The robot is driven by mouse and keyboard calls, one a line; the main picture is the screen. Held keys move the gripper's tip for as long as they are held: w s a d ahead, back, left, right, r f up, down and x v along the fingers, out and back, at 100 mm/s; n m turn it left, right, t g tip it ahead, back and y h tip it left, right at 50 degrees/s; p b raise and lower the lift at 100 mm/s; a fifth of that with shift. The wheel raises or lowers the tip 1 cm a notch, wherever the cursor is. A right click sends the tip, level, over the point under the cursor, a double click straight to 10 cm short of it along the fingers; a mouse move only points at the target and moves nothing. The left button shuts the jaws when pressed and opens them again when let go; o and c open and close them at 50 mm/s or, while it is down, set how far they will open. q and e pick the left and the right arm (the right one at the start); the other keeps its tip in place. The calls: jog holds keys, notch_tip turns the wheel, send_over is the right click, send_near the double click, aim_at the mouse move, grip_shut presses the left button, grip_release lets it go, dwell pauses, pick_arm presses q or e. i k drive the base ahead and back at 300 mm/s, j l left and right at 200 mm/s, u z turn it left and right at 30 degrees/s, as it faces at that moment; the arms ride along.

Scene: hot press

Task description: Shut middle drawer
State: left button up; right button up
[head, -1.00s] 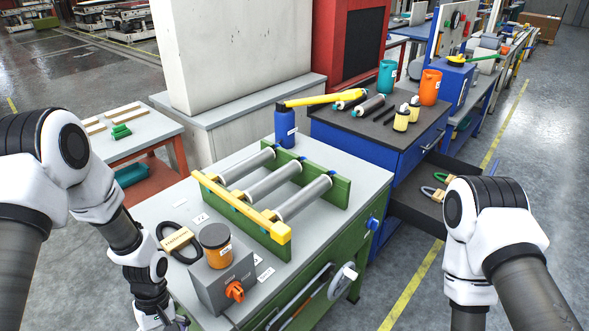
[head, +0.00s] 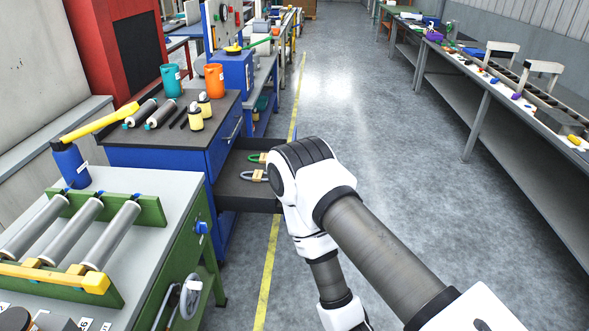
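A blue cabinet (head: 190,168) with a dark top stands left of centre. Its upper drawer, with a metal handle (head: 233,130), is shut. Below it a dark drawer (head: 247,197) is pulled out toward the right. Padlocks with brass bodies (head: 258,176), one with a green shackle and one with a grey shackle, lie in it. My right arm comes in from the lower right and hides part of the drawer's right end; whether they touch I cannot tell. My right gripper is below the picture's edge. My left arm and gripper are not in view.
A green table with rollers (head: 85,235) stands at the lower left, in front of the cabinet. The aisle floor (head: 370,130) right of the yellow line is clear. A long grey bench (head: 510,95) runs along the right side.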

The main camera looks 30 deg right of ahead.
aim_at(231, 193)
jog(key=i+l+z, duration=0.1)
jog(key=l+z, duration=0.15)
jog(key=l, duration=0.2)
jog(key=i+l+z, duration=0.1)
jog(key=l+z, duration=0.15)
jog(key=l, duration=0.2)
jog(key=i+l+z, duration=0.2)
jog(key=l, duration=0.2)
jog(key=u, duration=0.25)
jog(key=i+l+u, duration=0.2)
jog(key=u, duration=0.25)
jog(key=i+l+u, duration=0.1)
jog(key=l+u, duration=0.3)
jog(key=i+l+u, duration=0.1)
jog(key=l+u, duration=0.15)
jog(key=u, duration=0.2)
jog(key=i+l+u, duration=0.1)
jog(key=l, duration=0.65)
jog(key=i+l+u, duration=0.1)
jog(key=l, duration=0.7)
